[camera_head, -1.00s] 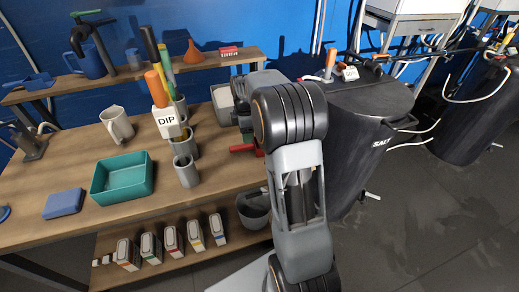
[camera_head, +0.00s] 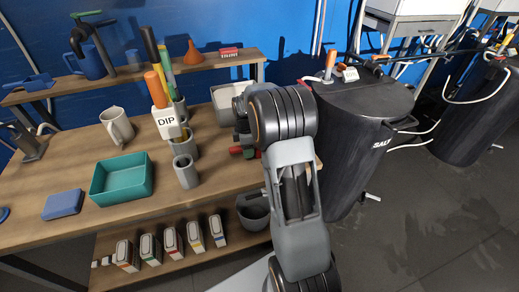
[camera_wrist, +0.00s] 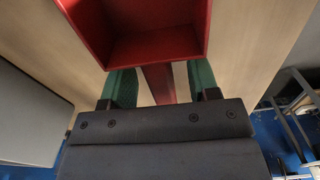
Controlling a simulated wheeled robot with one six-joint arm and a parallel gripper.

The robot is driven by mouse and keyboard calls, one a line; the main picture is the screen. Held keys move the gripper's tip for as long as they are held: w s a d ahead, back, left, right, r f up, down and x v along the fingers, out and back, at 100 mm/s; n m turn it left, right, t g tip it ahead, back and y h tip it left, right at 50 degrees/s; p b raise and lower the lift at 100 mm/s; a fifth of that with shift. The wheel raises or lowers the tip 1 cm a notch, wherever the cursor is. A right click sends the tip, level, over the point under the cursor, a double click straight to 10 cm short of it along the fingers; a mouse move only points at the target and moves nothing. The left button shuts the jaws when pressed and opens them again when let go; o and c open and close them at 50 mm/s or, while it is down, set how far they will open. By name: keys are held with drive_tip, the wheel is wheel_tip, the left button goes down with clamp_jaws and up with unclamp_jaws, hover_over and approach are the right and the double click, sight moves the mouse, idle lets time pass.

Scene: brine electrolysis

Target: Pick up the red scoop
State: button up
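The red scoop (camera_wrist: 158,45) fills the top middle of the wrist view, with its box-shaped bowl beyond my fingertips. Its handle (camera_wrist: 158,84) runs back between the two green fingers of my gripper (camera_wrist: 160,86). Gaps show on both sides of the handle, so the gripper is open around it and not clamped. In the head view, only a little red of the scoop shows at the right end of the wooden bench (camera_head: 80,150), mostly hidden by my arm and gripper.
Left of my arm stand grey cups (camera_head: 187,172), a DIP-labelled holder (camera_head: 167,123) and a teal tray (camera_head: 122,180). A grey bin (camera_head: 228,98) is just behind the gripper. A dark SALT barrel (camera_head: 355,140) stands close on the right. A shelf with a funnel (camera_head: 193,54) runs behind.

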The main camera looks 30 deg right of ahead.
clamp_jaws()
idle(0.3)
drive_tip(key=shift+r, duration=0.1)
